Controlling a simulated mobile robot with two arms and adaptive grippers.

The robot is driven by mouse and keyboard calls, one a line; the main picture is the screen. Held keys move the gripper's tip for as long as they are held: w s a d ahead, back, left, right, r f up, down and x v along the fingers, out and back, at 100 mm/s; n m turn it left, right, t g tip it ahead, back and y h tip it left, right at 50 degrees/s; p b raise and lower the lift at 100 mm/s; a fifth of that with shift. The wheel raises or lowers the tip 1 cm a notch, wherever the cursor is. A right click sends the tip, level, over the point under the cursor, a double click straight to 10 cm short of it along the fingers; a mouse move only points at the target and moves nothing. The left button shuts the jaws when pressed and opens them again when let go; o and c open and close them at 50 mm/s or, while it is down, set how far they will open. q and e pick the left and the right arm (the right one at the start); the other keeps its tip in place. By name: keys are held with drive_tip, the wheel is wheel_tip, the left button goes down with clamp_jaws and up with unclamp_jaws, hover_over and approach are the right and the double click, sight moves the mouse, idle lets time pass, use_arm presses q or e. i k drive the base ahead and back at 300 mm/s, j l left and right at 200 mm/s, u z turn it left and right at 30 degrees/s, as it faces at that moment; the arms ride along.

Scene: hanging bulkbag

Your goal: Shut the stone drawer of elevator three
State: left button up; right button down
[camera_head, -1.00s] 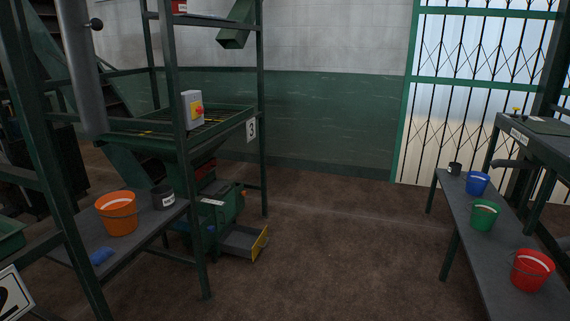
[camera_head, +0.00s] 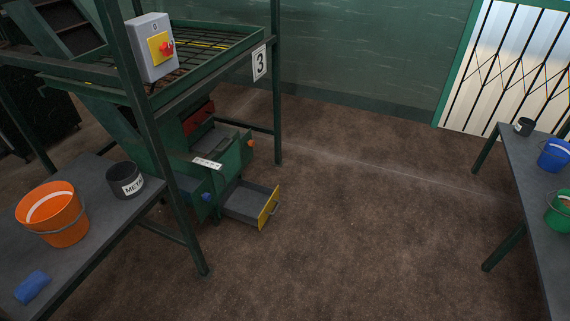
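Elevator three (camera_head: 222,160) is a green machine under a green frame that carries a white sign with a 3 (camera_head: 259,63). Its stone drawer (camera_head: 252,203) is a grey tray with a yellow front, low near the floor. The drawer is pulled out toward the right and looks empty. Neither of my grippers is in view.
A grey bench at left (camera_head: 95,225) holds an orange bucket (camera_head: 62,225), a dark metal pot (camera_head: 124,180) and a blue object (camera_head: 32,287). A right bench (camera_head: 536,215) holds a dark pot (camera_head: 523,126), a blue bucket (camera_head: 555,156) and a green bucket (camera_head: 559,212). The floor between is clear.

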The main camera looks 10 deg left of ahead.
sight(251, 203)
drive_tip(key=i, duration=0.9)
drive_tip(key=i+l+u, duration=0.1)
drive_tip(key=i, duration=0.8)
